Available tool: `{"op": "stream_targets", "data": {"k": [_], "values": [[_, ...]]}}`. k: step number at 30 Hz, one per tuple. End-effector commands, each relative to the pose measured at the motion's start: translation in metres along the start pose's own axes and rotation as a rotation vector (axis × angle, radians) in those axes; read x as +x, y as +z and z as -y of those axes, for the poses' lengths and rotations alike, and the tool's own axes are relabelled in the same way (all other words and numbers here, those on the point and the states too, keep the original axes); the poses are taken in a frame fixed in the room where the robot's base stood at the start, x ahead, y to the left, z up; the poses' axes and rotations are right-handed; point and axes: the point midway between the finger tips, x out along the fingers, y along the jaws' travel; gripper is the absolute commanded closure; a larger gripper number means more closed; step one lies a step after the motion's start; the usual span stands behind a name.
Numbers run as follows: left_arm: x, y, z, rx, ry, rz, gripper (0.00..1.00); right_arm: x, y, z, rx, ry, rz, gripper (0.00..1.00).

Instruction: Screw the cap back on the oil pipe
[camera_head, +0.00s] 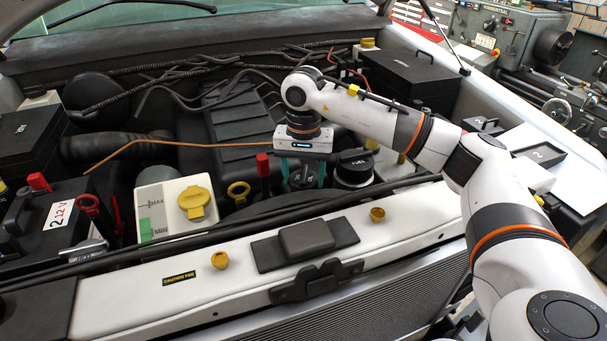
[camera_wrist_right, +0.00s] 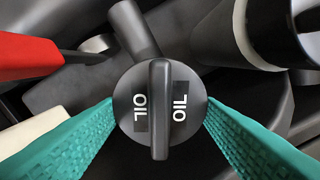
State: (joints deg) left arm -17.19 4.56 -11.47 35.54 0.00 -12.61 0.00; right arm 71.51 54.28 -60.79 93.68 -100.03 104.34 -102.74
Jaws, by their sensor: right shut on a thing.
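The black oil cap (camera_wrist_right: 145,112) has a raised ridge across its top and white OIL lettering on both sides of it. My right gripper (camera_head: 303,184) points down over the engine bay, with its teal fingers shut on opposite sides of the cap. In the head view the cap (camera_head: 301,180) shows partly between the fingers. The mouth of the oil pipe is hidden under the cap and gripper, so I cannot tell how the cap sits on it. My left gripper is not in view.
The black FUEL cap (camera_head: 354,166) stands close to the right of my gripper. A red-handled part (camera_head: 263,165) stands close on its left. The white reservoir with a yellow cap (camera_head: 195,202) is further left. The front crossmember (camera_head: 120,262) runs along the near side.

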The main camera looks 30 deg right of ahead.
Motion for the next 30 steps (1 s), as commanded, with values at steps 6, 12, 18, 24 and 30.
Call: {"op": "stream_targets", "data": {"k": [6, 12, 18, 24, 30], "values": [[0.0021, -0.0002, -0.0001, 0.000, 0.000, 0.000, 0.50, 0.0005, 0.0012, 0.0018, 0.313, -0.004, 0.002, 0.70], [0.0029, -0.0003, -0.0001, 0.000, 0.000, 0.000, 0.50, 0.0008, 0.0014, 0.0023, 0.600, -0.006, 0.004, 0.70], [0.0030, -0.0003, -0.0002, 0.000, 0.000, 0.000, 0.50, 0.0010, 0.0014, 0.0029, 0.792, -0.007, 0.004, 0.70], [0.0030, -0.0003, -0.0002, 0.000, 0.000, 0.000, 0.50, 0.0013, 0.0014, 0.0034, 0.814, -0.009, 0.004, 0.70], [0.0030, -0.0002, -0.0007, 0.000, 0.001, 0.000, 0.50, 0.0014, 0.0012, 0.0031, 0.811, -0.008, 0.003, 0.20]]}}
